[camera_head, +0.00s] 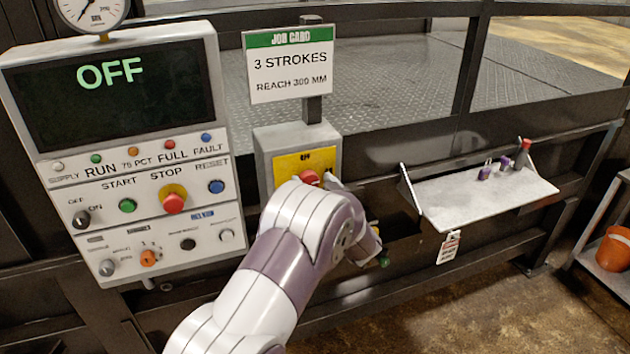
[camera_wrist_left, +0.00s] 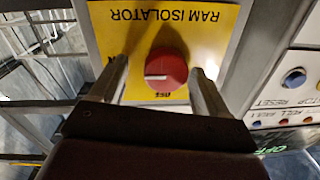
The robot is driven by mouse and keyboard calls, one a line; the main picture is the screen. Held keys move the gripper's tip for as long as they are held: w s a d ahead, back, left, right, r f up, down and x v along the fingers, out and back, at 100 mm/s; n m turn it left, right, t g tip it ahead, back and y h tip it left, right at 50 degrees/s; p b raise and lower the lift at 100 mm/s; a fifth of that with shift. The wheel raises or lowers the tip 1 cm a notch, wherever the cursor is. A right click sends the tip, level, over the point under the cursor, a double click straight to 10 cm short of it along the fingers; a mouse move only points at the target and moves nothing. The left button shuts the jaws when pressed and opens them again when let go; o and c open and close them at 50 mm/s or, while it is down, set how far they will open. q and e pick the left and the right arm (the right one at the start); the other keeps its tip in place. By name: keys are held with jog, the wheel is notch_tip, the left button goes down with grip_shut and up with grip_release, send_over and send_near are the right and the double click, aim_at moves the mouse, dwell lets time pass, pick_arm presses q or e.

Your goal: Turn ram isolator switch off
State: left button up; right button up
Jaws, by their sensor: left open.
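The ram isolator switch is a round red knob on a yellow plate, on a grey box below the job card. In the head view the knob (camera_head: 309,177) shows just above my left gripper (camera_head: 316,183), under the word OFF. In the left wrist view the plate (camera_wrist_left: 218,22) appears upside down. There the knob (camera_wrist_left: 167,70) has a white pointer line toward the picture's left, while OFF is below it. My left gripper (camera_wrist_left: 160,72) is open, one finger on each side of the knob; contact cannot be told. A finger partly hides lettering at the left.
A control panel (camera_head: 120,165) reading OFF stands left of the isolator box (camera_head: 263,150), with a gauge (camera_head: 92,12) on top. A white shelf (camera_head: 480,197) holding small purple items is at the right.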

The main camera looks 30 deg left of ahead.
pick_arm(q)
jog(key=shift+s+a, duration=0.15)
jog(key=shift+a, duration=0.05)
jog(key=shift+s+a, duration=0.1)
jog(key=shift+a, duration=0.05)
jog(key=c, duration=1)
jog(key=shift+c, duration=0.2)
jog(key=shift+f+n+b, duration=0.2)
jog(key=shift+n+b, duration=0.3)
jog(key=shift+b, duration=0.25)
jog(key=shift+n+h+b, duration=0.6)
jog(key=shift+n+b, duration=7.5)
jog(key=shift+b, duration=1.7)
pick_arm(e)
notch_tip(320, 180, down, 21)
jog(key=shift+a, duration=0.25)
jog(key=shift+s+f, duration=0.1)
